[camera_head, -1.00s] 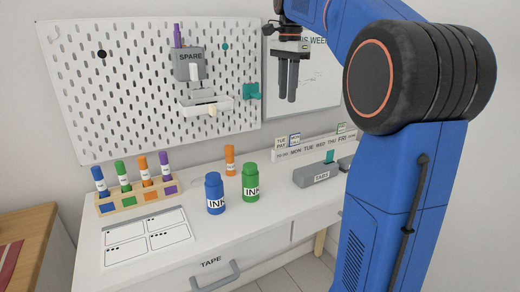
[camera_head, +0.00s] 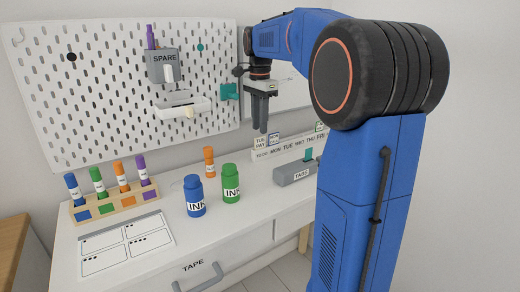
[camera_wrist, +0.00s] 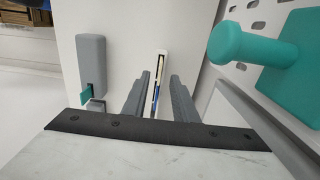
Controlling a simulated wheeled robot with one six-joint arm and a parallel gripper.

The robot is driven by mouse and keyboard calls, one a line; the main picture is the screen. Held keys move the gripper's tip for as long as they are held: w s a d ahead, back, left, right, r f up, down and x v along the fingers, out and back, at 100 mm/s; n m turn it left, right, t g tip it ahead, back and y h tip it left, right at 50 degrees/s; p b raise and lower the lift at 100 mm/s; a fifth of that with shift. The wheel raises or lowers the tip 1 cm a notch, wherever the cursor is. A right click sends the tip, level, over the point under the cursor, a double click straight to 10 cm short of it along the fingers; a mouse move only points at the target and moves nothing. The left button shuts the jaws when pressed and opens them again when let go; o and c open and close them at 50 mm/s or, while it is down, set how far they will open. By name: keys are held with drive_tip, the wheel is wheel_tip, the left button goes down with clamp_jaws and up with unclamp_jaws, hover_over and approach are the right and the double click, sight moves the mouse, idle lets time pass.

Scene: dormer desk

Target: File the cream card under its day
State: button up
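The cream card (camera_head: 261,143), marked "TUE PAY", stands upright at the left end of the white day rack (camera_head: 290,152). The rack's front is lettered with TODO and the days MON to FRI. A card with a blue mark (camera_head: 273,139) stands just right of the cream card. My gripper (camera_head: 260,131) points down, its tips close above these two cards in the head view. The wrist view shows my gripper (camera_wrist: 160,76) open and empty, with the narrow rack (camera_wrist: 161,62) below and between its fingers. Contact with a card cannot be told.
A grey TABS box (camera_head: 297,173) with a teal tab stands before the rack. A teal peg (camera_head: 229,91) juts from the pegboard (camera_head: 90,100), close to my gripper in the wrist view (camera_wrist: 260,50). Blue (camera_head: 194,197) and green ink bottles (camera_head: 231,184) stand left.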

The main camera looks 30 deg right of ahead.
sight(260, 138)
drive_tip(key=shift+d+f, duration=0.1)
drive_tip(key=shift+f, duration=2.75)
clamp_jaws()
